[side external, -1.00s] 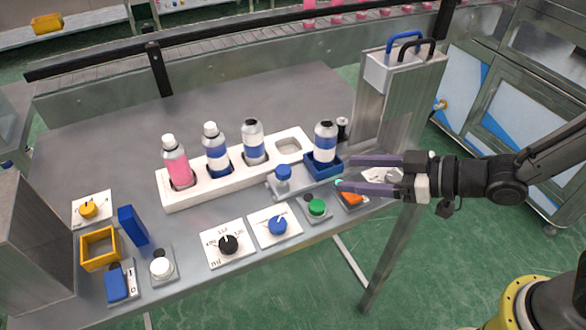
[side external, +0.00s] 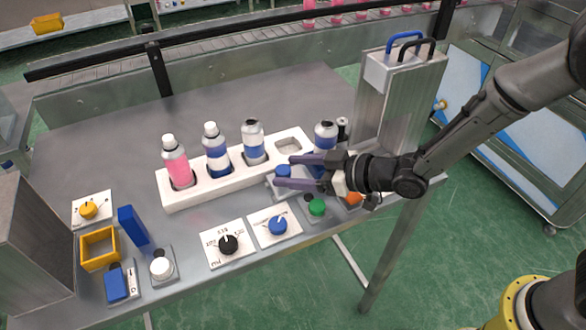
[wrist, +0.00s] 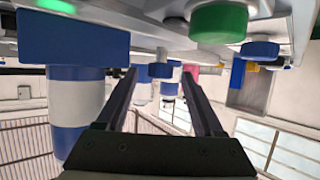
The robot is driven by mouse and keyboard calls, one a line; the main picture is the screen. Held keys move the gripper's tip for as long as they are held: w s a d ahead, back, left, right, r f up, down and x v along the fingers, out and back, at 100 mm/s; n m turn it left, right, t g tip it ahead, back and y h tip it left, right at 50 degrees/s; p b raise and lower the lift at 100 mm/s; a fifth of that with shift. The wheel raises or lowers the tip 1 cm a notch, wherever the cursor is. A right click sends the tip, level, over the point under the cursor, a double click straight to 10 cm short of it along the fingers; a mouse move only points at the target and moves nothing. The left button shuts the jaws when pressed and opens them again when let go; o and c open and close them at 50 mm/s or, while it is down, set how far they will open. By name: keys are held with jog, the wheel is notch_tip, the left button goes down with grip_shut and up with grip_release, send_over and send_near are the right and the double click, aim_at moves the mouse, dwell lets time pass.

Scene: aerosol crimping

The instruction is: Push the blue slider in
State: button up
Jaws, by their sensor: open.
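The blue tray (wrist: 70,38) fills the upper left of the wrist view, with a blue-and-white can (wrist: 75,100) in it. In the side view my gripper partly hides the tray, and the can (side external: 325,135) stands upright behind the gripper. A small blue knob (side external: 283,170) sits on a grey base left of the tray. I cannot tell whether the knob and tray move as one slider. My gripper (side external: 285,171) is open and level, fingers pointing left. In the wrist view the knob (wrist: 160,70) appears between the fingertips (wrist: 158,76); contact cannot be told.
A green button (side external: 316,207) and a blue dial (side external: 278,226) lie in front of my gripper. A white rack (side external: 215,183) with several bottles stands behind and to the left. A tall metal box (side external: 400,90) stands at the back right.

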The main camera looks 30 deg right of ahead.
jog(key=shift+w+a+f, duration=0.1)
jog(key=shift+w, duration=0.05)
grip_shut()
dwell(0.4)
dwell(1.0)
